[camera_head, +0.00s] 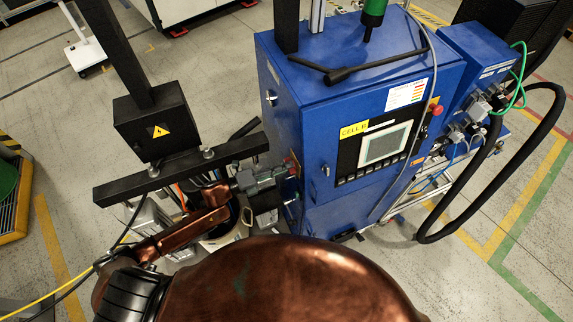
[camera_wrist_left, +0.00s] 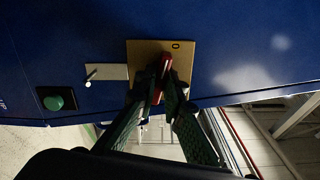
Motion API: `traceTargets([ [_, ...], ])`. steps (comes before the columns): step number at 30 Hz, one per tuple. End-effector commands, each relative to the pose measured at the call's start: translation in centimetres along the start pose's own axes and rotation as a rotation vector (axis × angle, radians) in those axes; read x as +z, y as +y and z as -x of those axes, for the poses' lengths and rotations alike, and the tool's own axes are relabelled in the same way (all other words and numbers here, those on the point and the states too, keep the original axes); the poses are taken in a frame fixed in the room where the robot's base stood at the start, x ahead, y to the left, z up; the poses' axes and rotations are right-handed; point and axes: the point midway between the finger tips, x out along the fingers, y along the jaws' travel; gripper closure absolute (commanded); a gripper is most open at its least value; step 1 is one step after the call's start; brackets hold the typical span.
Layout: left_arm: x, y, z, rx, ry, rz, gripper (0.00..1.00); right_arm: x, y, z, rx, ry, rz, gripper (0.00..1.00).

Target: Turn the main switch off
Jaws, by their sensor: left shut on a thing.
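The main switch (camera_wrist_left: 158,76) is a red handle on a tan plate (camera_wrist_left: 140,52) fixed to the side of the blue cabinet (camera_head: 318,105). A small dark mark like a 0 shows at the plate's upper right in the left wrist view. The handle stands nearly upright there, its upper end leaning slightly right. My left gripper (camera_wrist_left: 160,88) is shut on the red handle, one finger on each side. In the head view my left gripper (camera_head: 289,168) reaches the cabinet's left side, and only a bit of red shows at its tips. The right gripper is not in view.
A green button (camera_wrist_left: 54,101) and a small metal knob (camera_wrist_left: 91,75) sit left of the switch plate. A black electrical box (camera_head: 150,125) on a dark beam stands left of the cabinet, close to my left arm.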

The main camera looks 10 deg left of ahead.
Motion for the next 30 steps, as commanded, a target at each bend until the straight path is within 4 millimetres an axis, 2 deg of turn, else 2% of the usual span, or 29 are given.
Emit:
traceTargets([
  [4, 0.1, -0.1, 0.0, 0.000, -0.001, 0.066, 1.00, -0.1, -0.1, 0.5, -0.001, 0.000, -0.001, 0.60],
  [14, 0.1, 0.0, 0.0, 0.000, -0.001, 0.085, 1.00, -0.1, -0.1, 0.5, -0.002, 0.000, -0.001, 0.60],
  [22, 0.1, -0.1, 0.0, 0.001, -0.001, 0.241, 1.00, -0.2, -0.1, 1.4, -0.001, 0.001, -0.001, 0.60],
  [29, 0.1, 0.0, 0.0, 0.001, -0.002, 0.264, 1.00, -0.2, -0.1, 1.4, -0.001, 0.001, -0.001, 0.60],
  [30, 0.1, 0.1, 0.0, 0.001, -0.002, 0.264, 0.90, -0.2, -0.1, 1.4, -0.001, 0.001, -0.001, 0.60],
])
